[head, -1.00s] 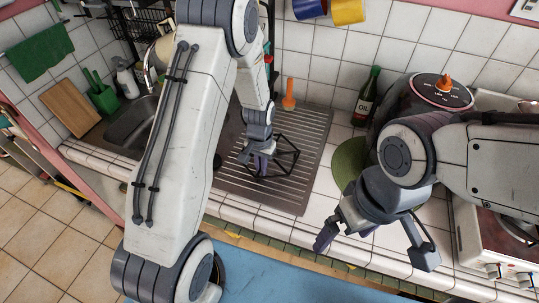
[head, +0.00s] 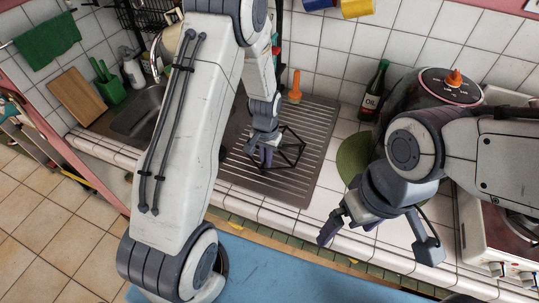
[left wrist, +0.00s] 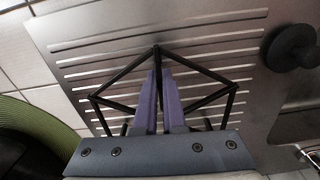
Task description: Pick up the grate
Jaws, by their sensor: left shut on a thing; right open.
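The grate is a black thin-barred frame (head: 304,147) at the ribbed metal drainboard (head: 268,185), right of the sink. My left gripper (head: 266,157) reaches down to it from above. In the left wrist view my left gripper (left wrist: 160,78) has its two purple fingers closed together on a bar near the peak of the grate (left wrist: 198,67). The fingers hide part of that bar. Whether the grate touches the drainboard or is slightly above it I cannot tell. My right gripper (head: 348,230) is open and empty over the counter's front edge.
An orange-handled tool (head: 295,88) stands behind the drainboard. A green round mat (head: 353,160), an oil bottle (head: 374,90) and a dark cooker (head: 450,88) are to the right. A white stove (head: 478,235) is further right. The sink (head: 135,115) lies left.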

